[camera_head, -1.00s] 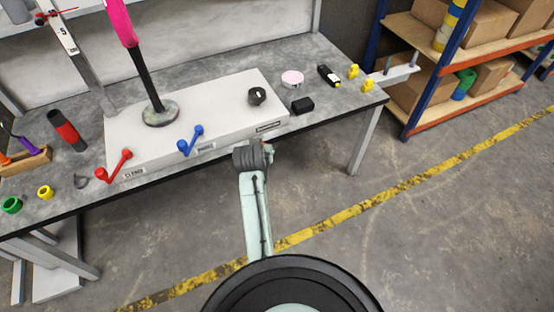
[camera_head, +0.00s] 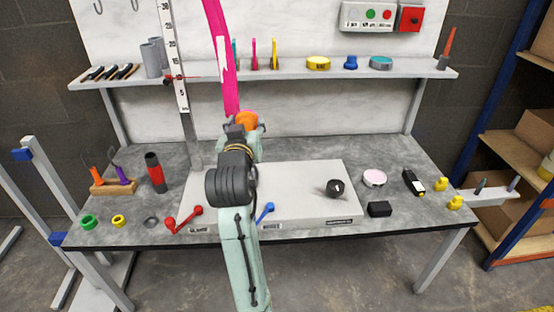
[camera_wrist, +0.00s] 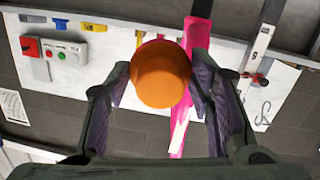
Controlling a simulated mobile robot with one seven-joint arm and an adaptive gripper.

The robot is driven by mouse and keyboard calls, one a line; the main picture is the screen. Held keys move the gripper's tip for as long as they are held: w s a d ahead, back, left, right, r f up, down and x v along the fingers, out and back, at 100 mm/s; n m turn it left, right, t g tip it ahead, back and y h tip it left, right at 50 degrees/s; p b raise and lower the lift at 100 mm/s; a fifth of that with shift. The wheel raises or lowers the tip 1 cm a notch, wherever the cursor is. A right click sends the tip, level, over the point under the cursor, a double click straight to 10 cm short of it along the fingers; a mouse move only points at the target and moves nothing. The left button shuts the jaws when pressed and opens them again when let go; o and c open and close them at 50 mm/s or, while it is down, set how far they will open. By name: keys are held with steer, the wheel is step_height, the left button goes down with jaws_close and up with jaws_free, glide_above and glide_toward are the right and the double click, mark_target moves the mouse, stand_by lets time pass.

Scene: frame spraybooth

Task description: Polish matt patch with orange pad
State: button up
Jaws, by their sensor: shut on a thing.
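The orange pad (camera_head: 246,120) is a rounded piece held between the fingers of my gripper (camera_head: 243,128), above the white bench plate. In the wrist view the pad (camera_wrist: 161,78) sits between both fingers. I cannot tell whether the pad touches the tube.
The white plate (camera_head: 300,185) bears red (camera_head: 184,217) and blue (camera_head: 264,212) levers and a black knob (camera_head: 336,188). An upright ruler (camera_head: 181,75) stands close left of the tube. A shelf (camera_head: 280,71) holding small items runs behind. The bench's right side has small loose objects.

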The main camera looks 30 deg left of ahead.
steer(key=n+y, duration=0.1)
steer(key=y, duration=0.1)
glide_toward(225, 82)
steer(key=shift+x, duration=2.35)
steer(key=shift+x, duration=0.9)
steer(key=shift+s+r+p, duration=0.1)
steer(key=shift+r+p, duration=1.6)
steer(key=shift+r, duration=0.2)
step_height(225, 82, up, 4)
steer(key=p, duration=0.3)
steer(key=shift+f, duration=0.2)
steer(key=shift+a+r, duration=0.1)
steer(key=shift+r, duration=1.8)
steer(key=shift+f+b, duration=3.2)
steer(key=shift+f, duration=2.55)
